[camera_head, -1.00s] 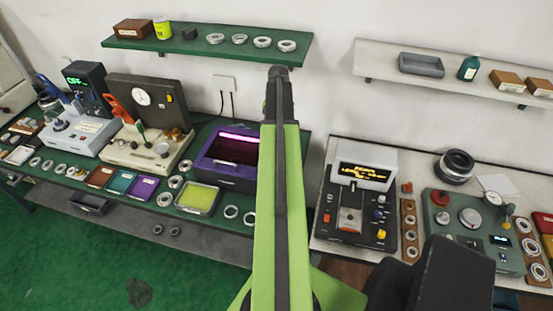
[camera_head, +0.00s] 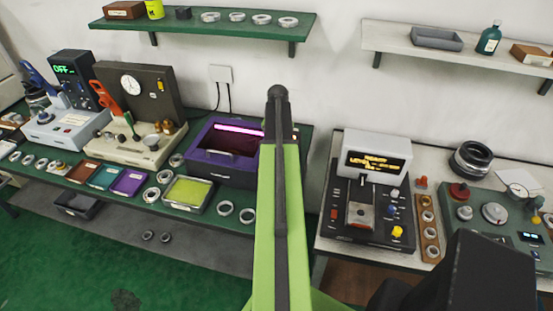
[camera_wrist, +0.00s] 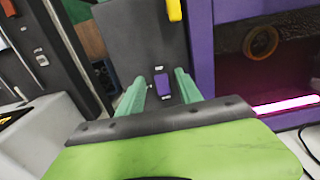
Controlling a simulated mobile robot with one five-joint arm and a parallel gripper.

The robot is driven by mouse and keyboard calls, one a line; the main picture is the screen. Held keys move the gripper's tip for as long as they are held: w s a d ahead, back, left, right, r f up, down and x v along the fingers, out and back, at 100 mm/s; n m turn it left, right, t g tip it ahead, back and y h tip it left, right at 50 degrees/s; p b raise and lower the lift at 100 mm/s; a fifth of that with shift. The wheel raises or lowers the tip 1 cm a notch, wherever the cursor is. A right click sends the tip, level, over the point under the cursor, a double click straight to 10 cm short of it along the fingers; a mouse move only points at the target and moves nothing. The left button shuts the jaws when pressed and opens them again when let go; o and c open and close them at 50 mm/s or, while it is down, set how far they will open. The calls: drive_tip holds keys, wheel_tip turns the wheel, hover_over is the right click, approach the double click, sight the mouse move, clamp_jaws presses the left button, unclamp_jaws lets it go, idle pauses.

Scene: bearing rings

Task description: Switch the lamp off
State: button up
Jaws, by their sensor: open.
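The lamp is a glowing pink tube (camera_head: 240,131) in the purple box (camera_head: 238,174) on the green bench, and it is lit. In the wrist view the pink tube (camera_wrist: 288,105) shows at the right, inside the purple frame (camera_wrist: 201,50). My gripper (camera_wrist: 160,88) is open and empty, its two green fingers pointing at a dark panel (camera_wrist: 145,40). A small purple switch-like block (camera_wrist: 162,84) on that panel shows between the fingertips; contact cannot be told. In the head view my raised arm hides the gripper.
A dark gauge stand (camera_head: 140,95) stands left of the purple box. A yellow tray (camera_head: 188,191) and several rings lie in front. A black-and-white instrument (camera_head: 375,160) stands to the right. A green shelf (camera_head: 205,25) hangs above.

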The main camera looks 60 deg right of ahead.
drive_tip(key=shift+f, duration=0.15)
clamp_jaws()
drive_tip(key=shift+w+d+g+y, duration=0.15)
drive_tip(key=shift+d+g+y, duration=0.25)
drive_tip(key=shift+y, duration=1)
